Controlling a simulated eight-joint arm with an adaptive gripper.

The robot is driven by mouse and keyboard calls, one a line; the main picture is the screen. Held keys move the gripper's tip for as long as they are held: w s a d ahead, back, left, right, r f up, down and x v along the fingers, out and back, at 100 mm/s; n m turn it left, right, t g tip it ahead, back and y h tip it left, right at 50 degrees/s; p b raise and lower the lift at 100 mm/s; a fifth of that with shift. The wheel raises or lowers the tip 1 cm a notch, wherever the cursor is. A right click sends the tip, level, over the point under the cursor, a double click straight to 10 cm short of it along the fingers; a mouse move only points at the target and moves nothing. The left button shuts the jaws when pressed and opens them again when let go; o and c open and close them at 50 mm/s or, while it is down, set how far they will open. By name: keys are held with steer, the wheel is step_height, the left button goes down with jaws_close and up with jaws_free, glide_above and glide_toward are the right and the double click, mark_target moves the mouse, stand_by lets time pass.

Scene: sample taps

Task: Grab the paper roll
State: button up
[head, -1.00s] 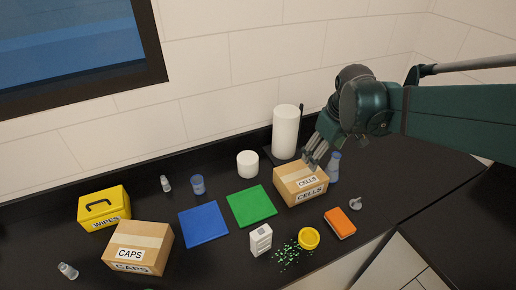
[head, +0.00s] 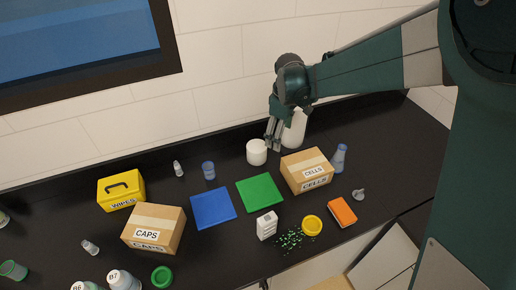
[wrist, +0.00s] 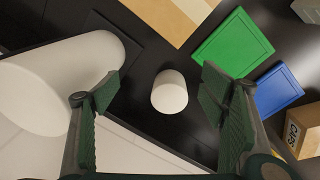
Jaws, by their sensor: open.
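A tall white roll (head: 295,128) stands upright at the back of the counter, partly hidden by my gripper in the head view; it is large at the left of the wrist view (wrist: 40,95). A short plain white cylinder (head: 257,152) stands to its left, and in the wrist view (wrist: 169,92) it appears between my fingers, below them and apart. I cannot tell for certain which of the two is the paper roll. My gripper (head: 273,143) is open and empty, pointing down between them. It also shows in the wrist view (wrist: 161,88), its left finger overlapping the tall roll's edge.
A CELLS box (head: 306,171) stands close in front. A green square (head: 260,192) and a blue square (head: 213,208) lie flat nearby. A CAPS box (head: 153,228), a yellow WIPES case (head: 121,189) and a blue cup (head: 208,170) are further left. The wall is close behind.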

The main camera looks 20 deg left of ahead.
mark_target(256, 146)
steer(key=a+f+n, duration=0.1)
steer(key=a, duration=0.2)
steer(key=a+f+p, duration=0.1)
steer(key=a+f, duration=0.1)
steer(key=a, duration=0.1)
steer(key=a+f+n+p, duration=0.1)
steer(key=a+f, duration=0.1)
steer(key=a, duration=0.1)
steer(key=shift+s+f+n+g, duration=0.1)
steer(key=shift+s+n+g, duration=0.15)
steer(key=shift+n+g, duration=0.05)
steer(key=shift+s+a+f+h+p, duration=0.1)
steer(key=shift+a+f+h+p, duration=0.25)
steer(key=shift+a, duration=0.2)
steer(key=shift+f, duration=0.1)
steer(key=shift+f, duration=1.25)
steer(key=shift+f, duration=0.15)
steer(key=shift+f+p, duration=0.35)
steer(key=shift+f, duration=2.1)
